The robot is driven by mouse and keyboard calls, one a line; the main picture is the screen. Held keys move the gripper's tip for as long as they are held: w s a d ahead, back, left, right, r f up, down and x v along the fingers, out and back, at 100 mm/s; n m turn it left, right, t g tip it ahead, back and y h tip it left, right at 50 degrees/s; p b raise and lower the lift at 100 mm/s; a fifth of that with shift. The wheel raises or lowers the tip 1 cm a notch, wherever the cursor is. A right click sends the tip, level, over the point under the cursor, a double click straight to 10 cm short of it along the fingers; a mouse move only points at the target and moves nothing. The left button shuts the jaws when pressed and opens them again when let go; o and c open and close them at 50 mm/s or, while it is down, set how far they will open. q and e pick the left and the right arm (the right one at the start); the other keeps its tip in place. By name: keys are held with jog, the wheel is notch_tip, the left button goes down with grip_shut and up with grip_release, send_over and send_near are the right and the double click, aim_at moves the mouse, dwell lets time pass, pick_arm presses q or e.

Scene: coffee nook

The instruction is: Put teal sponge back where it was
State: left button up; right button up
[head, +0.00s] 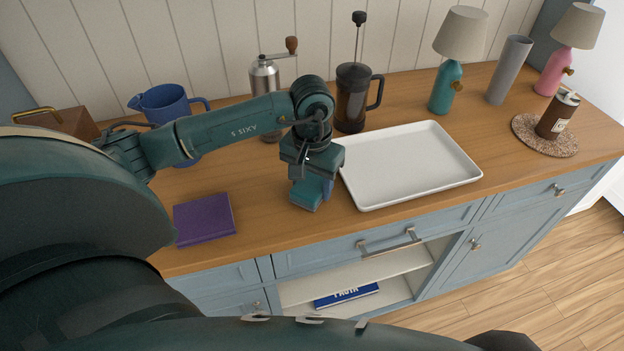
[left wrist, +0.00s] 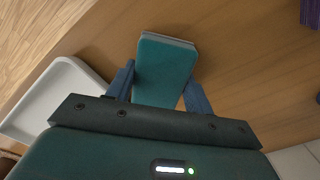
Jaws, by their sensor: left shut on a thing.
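The teal sponge (head: 306,196) is held in my left gripper (head: 312,186), at the front part of the wooden counter, just left of the white tray. In the left wrist view the sponge (left wrist: 165,68) sits between the two blue fingers of the left gripper (left wrist: 162,88), which are shut on its sides. I cannot tell whether the sponge touches the counter or is slightly above it. My right gripper is not in view.
The white tray (head: 410,165) stands close right of the gripper. A purple book (head: 204,219) lies to the left. A French press (head: 352,98), grinder (head: 265,82) and blue pitcher (head: 168,104) stand behind. Bare counter lies between book and gripper.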

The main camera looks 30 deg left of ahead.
aim_at(312, 182)
pick_arm(q)
jog(key=shift+f, duration=0.15)
jog(key=shift+f+b, duration=0.15)
jog(key=shift+b, duration=0.15)
jog(key=o, duration=0.9)
jog(key=shift+o, duration=0.2)
notch_tip(312, 182, up, 12)
jog(key=b, duration=0.1)
jog(key=shift+r, duration=0.25)
